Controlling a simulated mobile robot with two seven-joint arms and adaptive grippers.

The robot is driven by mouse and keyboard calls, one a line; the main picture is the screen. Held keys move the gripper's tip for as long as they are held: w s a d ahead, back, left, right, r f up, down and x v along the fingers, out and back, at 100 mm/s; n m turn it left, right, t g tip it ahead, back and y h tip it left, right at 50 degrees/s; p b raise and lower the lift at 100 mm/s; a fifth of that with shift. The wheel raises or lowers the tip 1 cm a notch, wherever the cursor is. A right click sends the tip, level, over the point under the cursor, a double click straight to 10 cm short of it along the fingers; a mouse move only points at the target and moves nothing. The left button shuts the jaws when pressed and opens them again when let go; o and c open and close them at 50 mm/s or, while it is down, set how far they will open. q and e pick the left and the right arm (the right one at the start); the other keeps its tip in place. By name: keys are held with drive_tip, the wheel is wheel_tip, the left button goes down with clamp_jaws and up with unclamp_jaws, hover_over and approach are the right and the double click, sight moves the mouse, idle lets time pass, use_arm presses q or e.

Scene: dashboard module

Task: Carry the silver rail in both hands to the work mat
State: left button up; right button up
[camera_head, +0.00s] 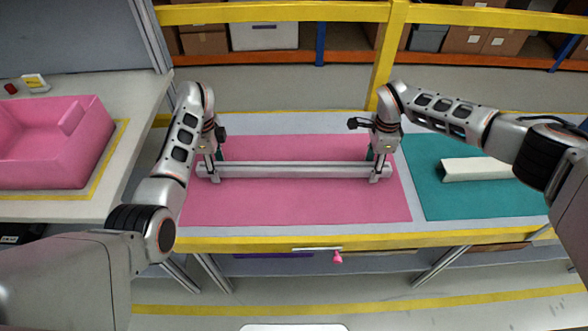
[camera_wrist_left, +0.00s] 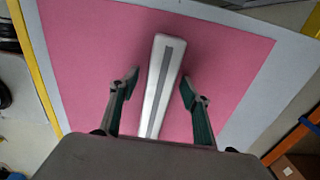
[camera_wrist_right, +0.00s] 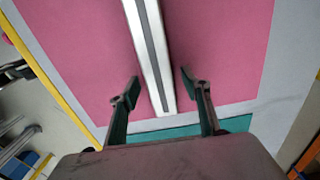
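The silver rail (camera_head: 295,170) is a long straight bar with a dark groove along its top. It lies left to right on the pink mat (camera_head: 300,205), seemingly resting on it. My left gripper (camera_head: 210,173) is open at the rail's left end, fingers on either side. In the left wrist view the rail (camera_wrist_left: 163,75) runs between the fingertips (camera_wrist_left: 159,86), with gaps on both sides. My right gripper (camera_head: 379,172) is open at the rail's right end. The right wrist view shows the rail (camera_wrist_right: 152,45) between its fingertips (camera_wrist_right: 160,86), also with gaps.
A teal mat (camera_head: 435,200) lies to the right with a white block (camera_head: 478,169) on it. A pink bin (camera_head: 50,145) stands on the left table. A yellow post (camera_head: 385,60) and shelves stand behind. The front of the pink mat is clear.

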use_arm(q)
clamp_jaws()
use_arm(e)
clamp_jaws()
use_arm(q)
drive_tip(key=shift+r, duration=0.15)
use_arm(e)
drive_tip(key=shift+w+r, duration=0.1)
drive_tip(key=shift+r, duration=0.05)
